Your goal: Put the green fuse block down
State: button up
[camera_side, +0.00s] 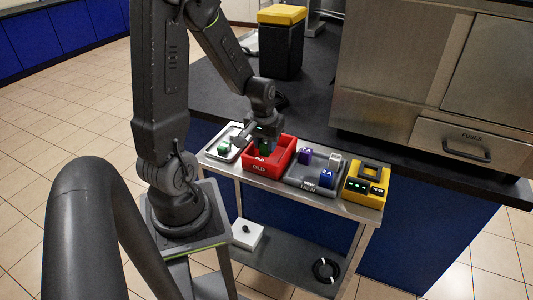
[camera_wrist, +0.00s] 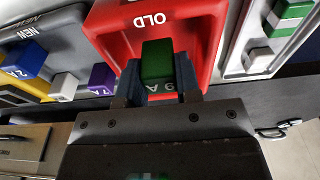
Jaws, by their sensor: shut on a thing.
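My gripper (camera_side: 264,139) points down at the red OLD bin (camera_side: 281,167) on the metal cart. It is shut on the green fuse block (camera_wrist: 157,60), which sits between the two dark fingers (camera_wrist: 158,78) in the wrist view. In the side view the held block (camera_side: 264,147) shows just behind the bin's front wall. I cannot tell whether it touches the bin floor. The red bin (camera_wrist: 114,20) also fills the upper middle of the wrist view.
A yellow tester (camera_side: 355,192) stands at the cart's right end.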

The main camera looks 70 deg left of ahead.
aim_at(266, 152)
jog(key=shift+f, duration=1.75)
jog(key=shift+f, duration=0.15)
jog(key=o, duration=1)
jog(key=r, duration=0.8)
jog(key=s+d+r, duration=0.1)
jog(key=r, duration=0.3)
jog(key=s+d+r+m+t, duration=0.1)
jog(key=d+r+m, duration=0.2)
jog(key=d, duration=0.3)
jog(key=s+d+r+m+t, duration=0.1)
jog(key=d+r+m+t, duration=0.1)
jog(key=d, duration=0.4)
jog(key=s+d+r+m+t+h, duration=0.1)
jog(key=s+d+r+m, duration=0.1)
jog(key=d+r+m, duration=0.2)
jog(key=d+r, duration=0.1)
jog(key=d, duration=0.2)
jog(key=shift+r+t, duration=0.2)
jog(key=shift+t, duration=0.1)
